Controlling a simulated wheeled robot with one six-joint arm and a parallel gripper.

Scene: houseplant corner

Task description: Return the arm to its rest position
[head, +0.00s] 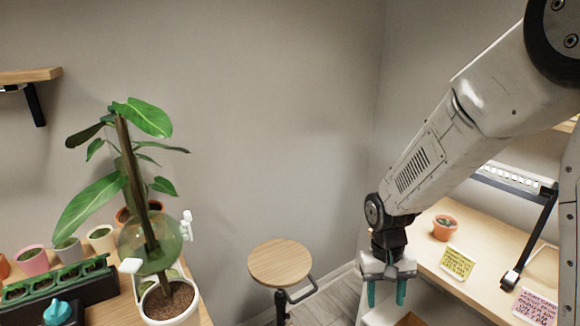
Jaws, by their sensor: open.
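My gripper (387,292) hangs at the end of my arm in the lower right of the head view. Its two teal fingers point down and stand apart, with nothing seen between them. It is beside the left edge of the right-hand wooden desk (478,298), clear of the plants. My arm reaches down to it from the upper right corner.
A round wooden stool (280,263) stands left of my gripper. At left, a tall plant in a white pot (172,302) stands near several small pots.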

